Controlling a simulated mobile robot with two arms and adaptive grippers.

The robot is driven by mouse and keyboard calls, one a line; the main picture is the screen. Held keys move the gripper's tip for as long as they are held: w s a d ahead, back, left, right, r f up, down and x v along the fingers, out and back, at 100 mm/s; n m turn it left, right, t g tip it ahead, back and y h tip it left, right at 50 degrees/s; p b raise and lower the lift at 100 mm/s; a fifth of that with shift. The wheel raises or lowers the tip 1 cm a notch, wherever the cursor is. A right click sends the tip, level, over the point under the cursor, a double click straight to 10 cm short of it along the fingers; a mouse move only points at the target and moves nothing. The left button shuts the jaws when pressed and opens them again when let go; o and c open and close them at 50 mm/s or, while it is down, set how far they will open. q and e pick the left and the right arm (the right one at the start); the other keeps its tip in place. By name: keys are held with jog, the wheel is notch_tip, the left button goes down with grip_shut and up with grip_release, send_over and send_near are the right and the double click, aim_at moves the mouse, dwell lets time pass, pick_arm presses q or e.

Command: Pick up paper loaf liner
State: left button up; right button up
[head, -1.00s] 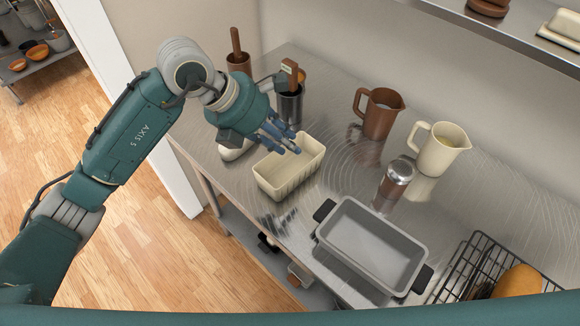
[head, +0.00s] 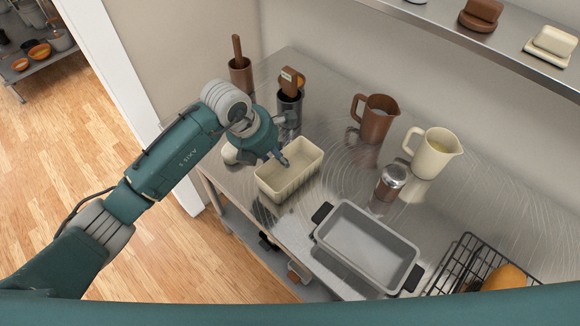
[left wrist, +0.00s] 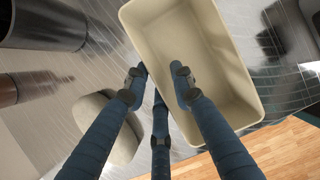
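The paper loaf liner (head: 301,177) is a cream, rectangular, fluted box, open at the top and empty. It stands upright on the steel counter. My left gripper (head: 279,160) is at the liner's left end, pointing down. In the left wrist view, the liner (left wrist: 222,72) fills the upper right. One blue finger of the left gripper (left wrist: 158,72) shows over its inside, and two fingers show outside its near wall. The fingers are apart, with the wall's rim between them; I cannot tell whether they touch it. My right gripper is not in view.
A grey handled pan (head: 365,247) stands right of the liner, with a shaker (head: 390,183) behind it. Brown (head: 374,120) and cream (head: 433,154) jugs stand farther back. A dark canister (head: 290,108) is close behind the gripper. A wire rack (head: 465,262) is at right.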

pick_arm(q)
jog(key=shift+w+d+f, duration=0.1)
jog(key=shift+d+f, duration=0.05)
jog(key=shift+f, duration=0.2)
grip_shut()
jog(key=shift+r, duration=0.1)
jog(key=shift+r, duration=0.5)
notch_tip(320, 180, up, 19)
jog(key=b, duration=0.5)
